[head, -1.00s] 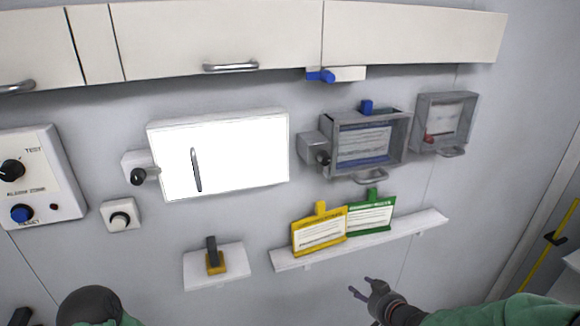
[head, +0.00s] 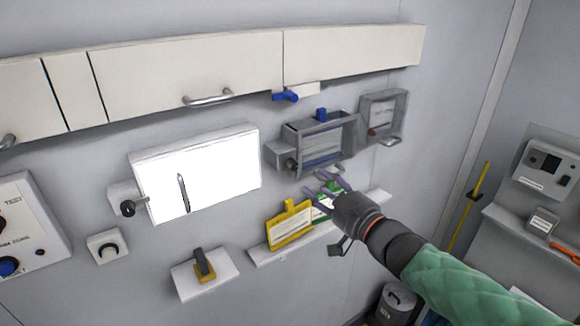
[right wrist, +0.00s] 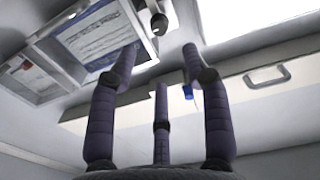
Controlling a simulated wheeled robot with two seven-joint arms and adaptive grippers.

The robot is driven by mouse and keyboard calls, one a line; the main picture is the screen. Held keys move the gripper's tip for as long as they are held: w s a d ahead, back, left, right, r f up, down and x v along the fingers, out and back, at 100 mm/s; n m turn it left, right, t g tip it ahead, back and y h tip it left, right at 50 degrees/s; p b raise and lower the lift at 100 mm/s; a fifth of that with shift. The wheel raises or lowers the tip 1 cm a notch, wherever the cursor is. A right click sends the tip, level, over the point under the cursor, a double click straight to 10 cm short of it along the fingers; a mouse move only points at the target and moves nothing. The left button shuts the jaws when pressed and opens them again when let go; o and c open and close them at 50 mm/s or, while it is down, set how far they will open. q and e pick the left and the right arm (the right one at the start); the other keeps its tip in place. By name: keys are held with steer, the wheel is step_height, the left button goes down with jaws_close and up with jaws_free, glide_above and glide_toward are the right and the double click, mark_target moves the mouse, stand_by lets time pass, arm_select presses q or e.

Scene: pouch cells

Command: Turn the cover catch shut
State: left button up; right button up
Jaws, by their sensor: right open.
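A grey box with a clear cover (head: 322,142) hangs on the wall, a printed sheet inside. A catch with a dark knob (head: 291,163) sits at its left side; a dark knob also shows in the right wrist view (right wrist: 159,23). A white cover panel (head: 222,168) with a dark slim handle hangs further left, with a black-knobbed catch (head: 128,208) at its left edge. I cannot tell which catch is meant. My right gripper (head: 316,183) is open, just below the grey box, partly hiding the green card. Its spread, empty fingers show in the right wrist view (right wrist: 160,62).
A shelf (head: 268,257) holds a yellow card (head: 289,228) and a green card (head: 321,207). A second grey box (head: 383,115) hangs right. Cabinets (head: 190,75) run above, with a blue hook (head: 287,96) beneath. A bracket (head: 205,275) sits lower left.

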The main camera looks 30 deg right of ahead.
mark_target(295, 167)
steer(key=w, duration=0.9)
steer(key=shift+w+a+f, duration=0.1)
steer(key=shift+w+a, duration=0.3)
jaws_close()
